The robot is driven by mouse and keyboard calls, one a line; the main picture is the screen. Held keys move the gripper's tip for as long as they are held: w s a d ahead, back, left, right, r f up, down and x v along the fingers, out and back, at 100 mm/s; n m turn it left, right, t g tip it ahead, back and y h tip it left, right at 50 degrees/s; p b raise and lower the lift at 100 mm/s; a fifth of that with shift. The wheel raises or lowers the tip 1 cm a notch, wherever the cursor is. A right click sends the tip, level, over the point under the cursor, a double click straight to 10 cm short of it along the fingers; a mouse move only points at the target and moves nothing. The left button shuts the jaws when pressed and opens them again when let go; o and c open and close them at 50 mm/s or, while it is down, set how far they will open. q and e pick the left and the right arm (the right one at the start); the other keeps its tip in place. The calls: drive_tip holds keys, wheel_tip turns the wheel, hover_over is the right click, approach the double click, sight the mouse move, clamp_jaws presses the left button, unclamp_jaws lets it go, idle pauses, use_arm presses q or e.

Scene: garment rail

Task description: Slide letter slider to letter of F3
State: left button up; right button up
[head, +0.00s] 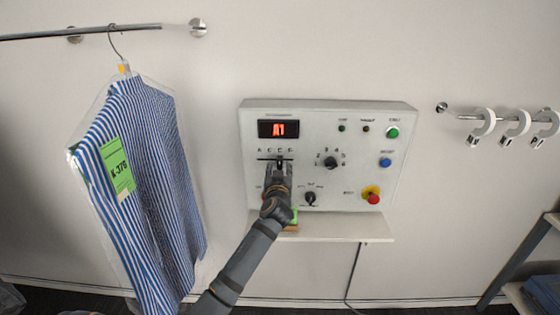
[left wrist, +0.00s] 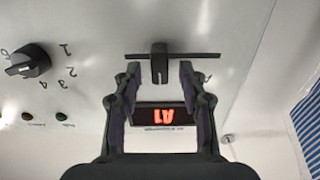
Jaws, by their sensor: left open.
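The letter slider is a black knob (left wrist: 159,62) on a thin horizontal slot (left wrist: 202,55) in the left wrist view, which shows the panel upside down. The knob sits off the slot's middle, toward the left in that view. My left gripper (left wrist: 160,72) is open, with one fingertip on each side of the knob and gaps visible. In the head view my left gripper (head: 278,168) is in front of the slot and partly hides the knob. The red display (head: 278,129) reads A1. My right gripper is not in view.
The white control panel (head: 345,112) also carries a numbered rotary knob (head: 330,162), a lower knob (head: 310,198), green and blue buttons, and a red stop button (head: 373,196). A shelf (head: 345,228) juts out below. A bagged striped shirt (head: 150,180) hangs at left.

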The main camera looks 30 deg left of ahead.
use_arm(q)
drive_tip(key=shift+x, duration=0.8)
clamp_jaws()
